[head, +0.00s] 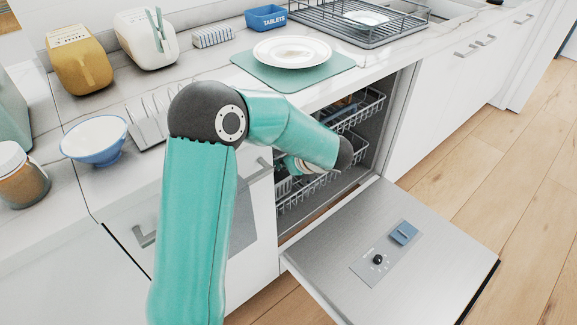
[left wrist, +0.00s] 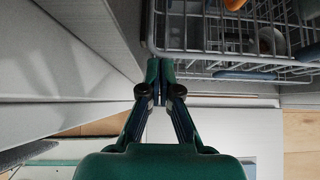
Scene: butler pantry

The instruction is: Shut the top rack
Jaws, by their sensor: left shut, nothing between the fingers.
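The dishwasher stands open with its door (head: 395,260) folded down. The top rack (head: 362,108), a grey wire basket, shows inside below the counter, partly hidden by my left arm. The lower rack (head: 300,190) shows below it. In the left wrist view, my left gripper (left wrist: 160,70) is shut and empty, its fingertips at the near left corner of a wire rack (left wrist: 215,55). I cannot tell whether they touch it. In the head view my left arm hides the fingertips. My right gripper is not in view.
A plate (head: 292,52) on a green mat (head: 256,73), a bowl (head: 95,140), a jar (head: 22,180) and a drying rack (head: 385,35) stand on the counter. Wooden floor lies clear at right.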

